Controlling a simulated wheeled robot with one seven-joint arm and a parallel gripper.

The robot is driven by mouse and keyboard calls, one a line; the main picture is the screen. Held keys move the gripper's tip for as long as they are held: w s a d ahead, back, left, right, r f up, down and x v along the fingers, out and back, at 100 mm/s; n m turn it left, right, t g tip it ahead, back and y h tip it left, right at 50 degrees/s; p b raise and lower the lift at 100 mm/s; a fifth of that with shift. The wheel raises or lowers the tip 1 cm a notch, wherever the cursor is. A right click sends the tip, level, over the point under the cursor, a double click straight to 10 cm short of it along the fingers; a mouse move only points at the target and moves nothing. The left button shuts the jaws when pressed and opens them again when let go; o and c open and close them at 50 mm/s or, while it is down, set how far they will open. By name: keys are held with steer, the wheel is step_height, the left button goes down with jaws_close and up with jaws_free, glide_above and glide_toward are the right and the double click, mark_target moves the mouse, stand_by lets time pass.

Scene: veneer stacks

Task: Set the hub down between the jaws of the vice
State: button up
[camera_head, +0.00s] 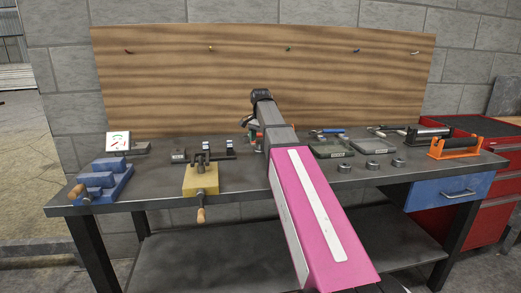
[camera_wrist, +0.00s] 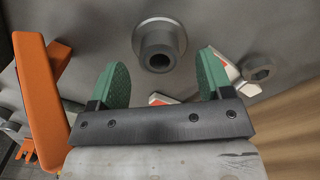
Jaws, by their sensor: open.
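The hub (camera_wrist: 160,42) is a grey flanged cylinder with a dark bore, resting on the grey surface in the wrist view. My gripper (camera_wrist: 165,85) is open, with green finger pads apart; the hub lies beyond and between them, not gripped. In the head view my gripper (camera_head: 254,132) is at the back middle of the bench, partly hidden by my arm, and I cannot make out the hub there. A blue stepped vice (camera_head: 100,181) with a wooden handle stands at the bench's left end. Its jaw gap is hard to make out.
A yellow block (camera_head: 201,180) with a dark clamp and wooden handle sits at the front edge. Several small rings (camera_head: 372,165), trays and an orange stand (camera_head: 455,147) are on the right. An orange part (camera_wrist: 35,105) and grey ring (camera_wrist: 258,72) flank my gripper.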

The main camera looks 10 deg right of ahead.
step_height(320, 180, down, 3)
steer(key=shift+r, duration=0.15)
steer(key=c, duration=1.2)
steer(key=shift+r, duration=0.75)
steer(key=r, duration=0.3)
steer(key=shift+s+a, duration=0.25)
steer(key=shift+s, duration=0.15)
steer(key=s+a+r, duration=0.4)
steer(key=s, duration=0.1)
steer(key=s+a+r, duration=0.2)
steer(key=s, duration=0.1)
steer(key=shift+s+a+r, duration=0.2)
steer(key=shift+a+r, duration=0.1)
steer(key=shift+a, duration=0.1)
